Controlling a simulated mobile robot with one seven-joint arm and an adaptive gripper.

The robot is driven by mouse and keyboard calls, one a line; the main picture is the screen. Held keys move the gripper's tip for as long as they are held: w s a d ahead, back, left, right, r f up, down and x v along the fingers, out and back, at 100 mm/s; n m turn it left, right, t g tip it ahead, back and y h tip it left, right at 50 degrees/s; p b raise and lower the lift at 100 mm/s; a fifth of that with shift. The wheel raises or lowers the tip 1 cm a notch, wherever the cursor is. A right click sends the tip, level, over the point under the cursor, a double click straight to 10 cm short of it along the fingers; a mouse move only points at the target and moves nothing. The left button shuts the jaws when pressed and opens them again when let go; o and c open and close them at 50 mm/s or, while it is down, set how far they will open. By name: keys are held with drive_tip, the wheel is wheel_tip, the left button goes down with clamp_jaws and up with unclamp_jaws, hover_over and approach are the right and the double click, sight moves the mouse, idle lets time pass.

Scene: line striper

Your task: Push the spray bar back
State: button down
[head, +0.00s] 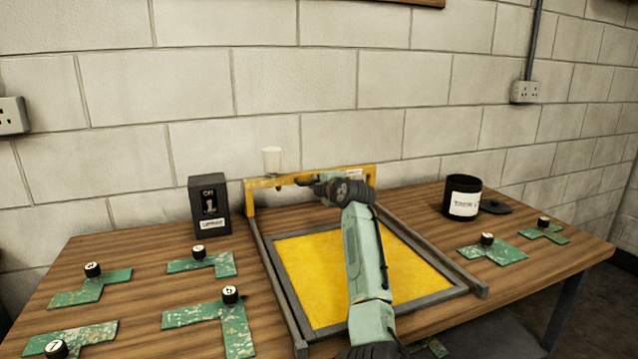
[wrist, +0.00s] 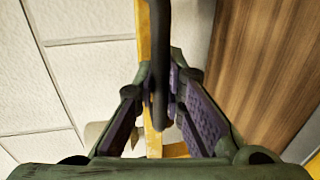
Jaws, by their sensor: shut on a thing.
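The yellow spray bar (head: 262,182) stands across the far end of a framed yellow panel (head: 330,268), near the wall, its ends at the two grey side rails. A white cup (head: 272,160) sits on top of the bar, left of its middle. My gripper (head: 325,187) is at the bar's middle-right, partly hidden by my arm. In the wrist view, my gripper's fingers (wrist: 160,108) stand either side of a dark handle (wrist: 160,60), shut on it. The yellow bar (wrist: 144,40) runs behind the handle there.
A black switch box (head: 209,205) stands left of the bar. A black labelled can (head: 462,198) and its dark lid (head: 494,206) are to the right. Several green plates with black knobs, such as one at the front (head: 236,328), lie on both sides. The block wall is close behind.

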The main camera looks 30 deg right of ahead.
drive_tip(key=shift+w+a+r, duration=0.1)
drive_tip(key=shift+r, duration=0.15)
drive_tip(key=c, duration=2.1)
unclamp_jaws()
drive_tip(key=shift+o, duration=0.9)
drive_tip(key=shift+w+f, duration=0.15)
drive_tip(key=shift+o, duration=1.3)
drive_tip(key=shift+f, duration=0.1)
drive_tip(key=v, duration=1.2)
drive_tip(key=shift+f, duration=0.1)
